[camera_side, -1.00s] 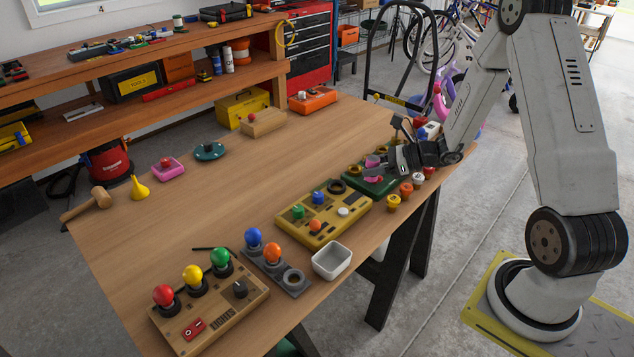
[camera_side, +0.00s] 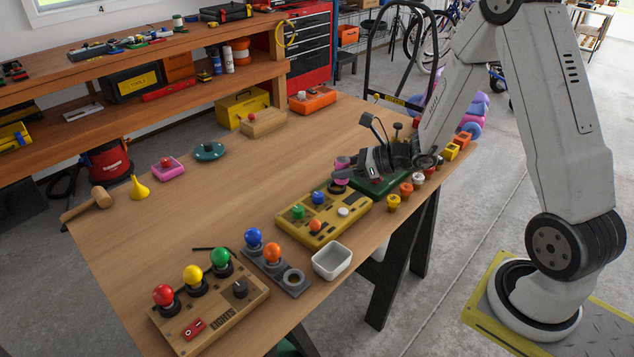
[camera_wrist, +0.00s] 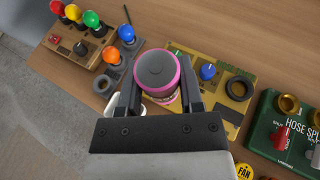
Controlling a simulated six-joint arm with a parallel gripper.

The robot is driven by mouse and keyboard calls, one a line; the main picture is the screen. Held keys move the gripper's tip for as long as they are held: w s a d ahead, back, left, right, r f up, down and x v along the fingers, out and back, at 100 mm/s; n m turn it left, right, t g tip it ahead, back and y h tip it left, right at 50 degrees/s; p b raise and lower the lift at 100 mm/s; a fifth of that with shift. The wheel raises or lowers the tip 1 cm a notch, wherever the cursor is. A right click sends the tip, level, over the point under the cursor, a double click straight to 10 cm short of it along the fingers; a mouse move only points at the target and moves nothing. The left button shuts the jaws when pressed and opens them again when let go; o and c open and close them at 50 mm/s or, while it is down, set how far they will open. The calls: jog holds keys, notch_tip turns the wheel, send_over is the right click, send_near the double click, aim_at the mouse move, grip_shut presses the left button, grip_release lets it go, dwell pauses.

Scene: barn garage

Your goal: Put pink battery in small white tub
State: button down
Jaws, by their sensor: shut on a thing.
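My gripper (camera_side: 352,167) is shut on the pink battery (camera_wrist: 158,73), a short cylinder with a pink rim and a dark grey top. In the wrist view the battery sits between both fingers, over the yellow board. In the side view the battery (camera_side: 341,172) shows partly beside my fingers, near the far end of the yellow board and left of the green box. The small white tub (camera_side: 332,261) stands at the table's front edge, apart from my gripper, and looks empty. In the wrist view my gripper mostly hides it.
The yellow board (camera_side: 312,226) with knobs lies between my gripper and the tub. A grey holder (camera_side: 292,283) with blue and orange balls stands left of the tub. The green box (camera_side: 384,186) is under my arm. The table's middle is clear.

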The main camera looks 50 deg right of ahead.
jog(key=a+r, duration=0.1)
jog(key=a, duration=0.5)
jog(key=shift+a+r, duration=0.25)
jog(key=shift+a, duration=0.15)
jog(key=shift+w+m+h, duration=0.2)
jog(key=shift+m+h, duration=0.1)
jog(key=w+d+f+m+t+h, duration=0.1)
jog(key=w+d+f+h, duration=0.1)
jog(key=w, duration=0.5)
jog(key=w+d+f+m+h, duration=0.1)
jog(key=w+d+f+m, duration=0.1)
jog(key=w+d+f, duration=0.2)
jog(key=w+d, duration=0.1)
jog(key=w, duration=0.2)
jog(key=shift+f+t+h, duration=0.4)
jog(key=w+f, duration=0.2)
jog(key=w, duration=0.2)
jog(key=w+d+f, duration=0.1)
jog(key=w+f, duration=0.2)
jog(key=w, duration=0.1)
jog(key=w+f, duration=0.2)
jog(key=w, duration=0.2)
jog(key=shift+d+f, duration=0.15)
jog(key=shift+f, duration=0.25)
jog(key=shift+w+f, duration=0.65)
jog(key=shift+f, duration=0.05)
